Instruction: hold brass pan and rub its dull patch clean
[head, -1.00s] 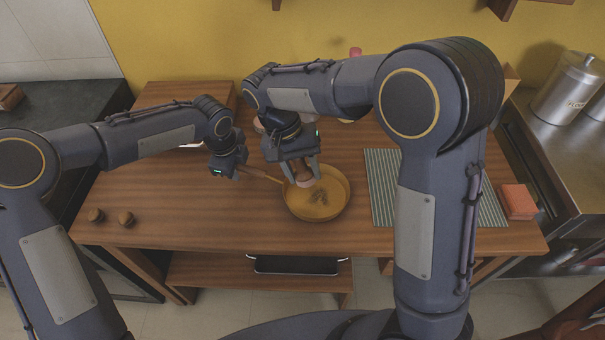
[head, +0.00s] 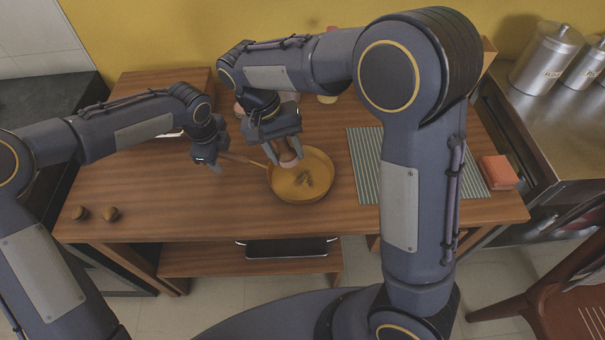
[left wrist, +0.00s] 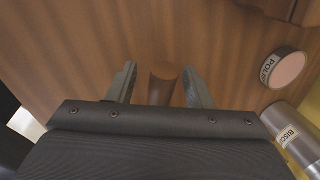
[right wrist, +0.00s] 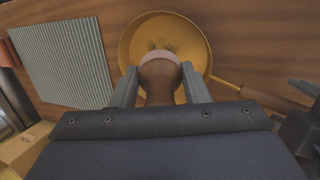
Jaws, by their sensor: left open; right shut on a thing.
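The brass pan (head: 312,190) sits on the wooden table, with a dark dull patch (head: 308,181) on its inside; both show in the right wrist view too. Its brown handle (head: 238,158) points left. My left gripper (head: 217,164) is at the handle's end; in the left wrist view its open fingers stand on either side of the handle (left wrist: 162,88), with gaps. I cannot tell whether the tool touches the pan.
A striped mat (head: 365,160) and an orange sponge-like block (head: 498,172) lie to the right. Two wooden knobs (head: 95,214) lie at the table's left front. A polish tin (left wrist: 285,68) and a canister (left wrist: 292,135) show in the left wrist view. A chair (head: 560,290) stands at right.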

